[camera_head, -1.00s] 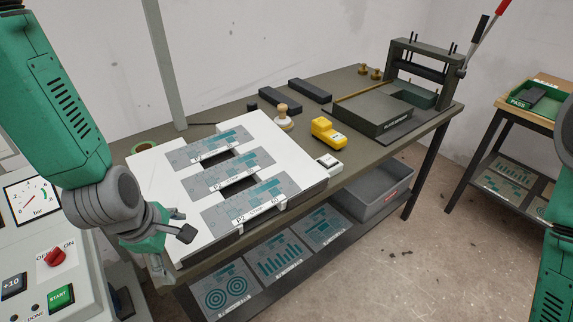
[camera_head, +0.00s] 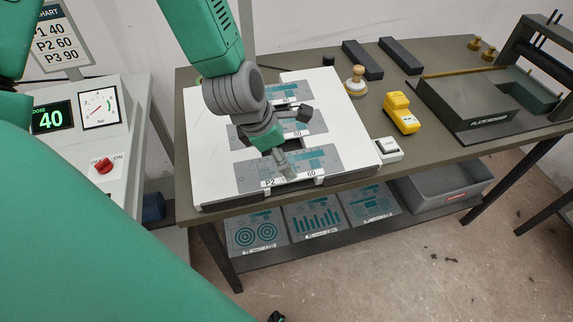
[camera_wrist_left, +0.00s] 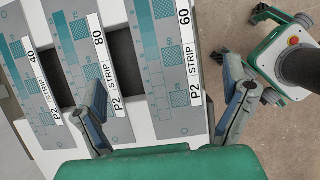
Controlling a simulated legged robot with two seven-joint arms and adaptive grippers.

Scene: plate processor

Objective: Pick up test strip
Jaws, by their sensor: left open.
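Three grey and teal test strips lie on the white board (camera_head: 205,170) on the table. In the left wrist view they read P2 STRIP 60 (camera_wrist_left: 165,45), P2 STRIP 80 (camera_wrist_left: 88,50) and P2 STRIP 40 (camera_wrist_left: 25,75). In the head view, the 60 strip (camera_head: 255,172) is nearest the front edge. My left gripper (camera_head: 297,142) is open and empty over the nearer strips, hiding part of them. In the left wrist view its fingers (camera_wrist_left: 165,82) stand on either side of the 60 strip. Contact cannot be told.
A yellow device (camera_head: 402,114), a small white box (camera_head: 390,150) and a wooden-handled stamp (camera_head: 356,82) stand right of the board. The control panel (camera_head: 95,145) is at left, showing 40. A grey bin (camera_head: 445,187) and printed plates (camera_head: 313,220) are on the lower shelf.

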